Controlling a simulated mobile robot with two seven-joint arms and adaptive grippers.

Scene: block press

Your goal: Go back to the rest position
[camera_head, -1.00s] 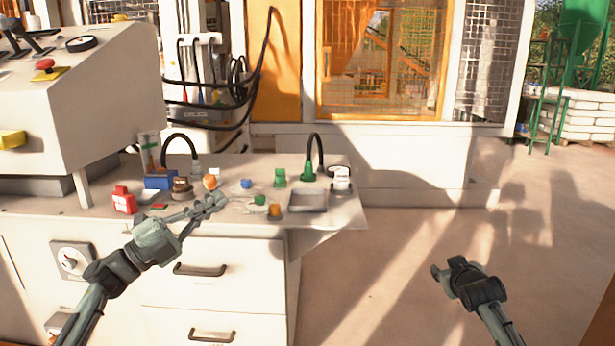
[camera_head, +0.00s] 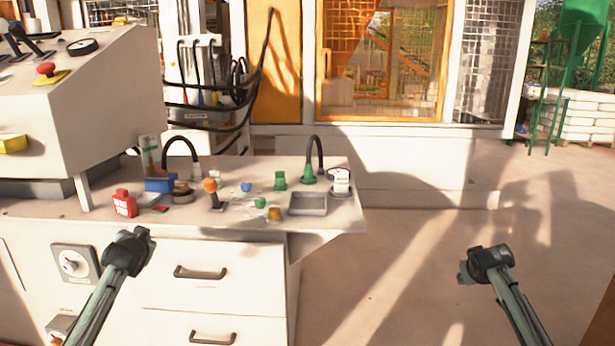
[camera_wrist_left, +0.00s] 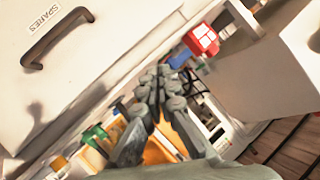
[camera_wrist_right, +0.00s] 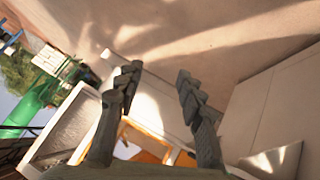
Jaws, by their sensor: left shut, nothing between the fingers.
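My left gripper (camera_head: 137,236) is in front of the white cabinet's drawers, below the worktop edge in the head view. In the left wrist view its fingers (camera_wrist_left: 160,78) are together with nothing between them. My right gripper (camera_head: 468,268) is over the open floor, right of the cabinet, apart from everything. In the right wrist view its fingers (camera_wrist_right: 157,75) are spread and empty.
The worktop (camera_head: 240,222) carries a red block (camera_head: 124,203), an orange-topped joystick (camera_head: 211,190), small green and blue parts and a grey tray (camera_head: 307,204). A control console (camera_head: 95,105) stands at the left. The floor (camera_head: 400,270) at the right is clear.

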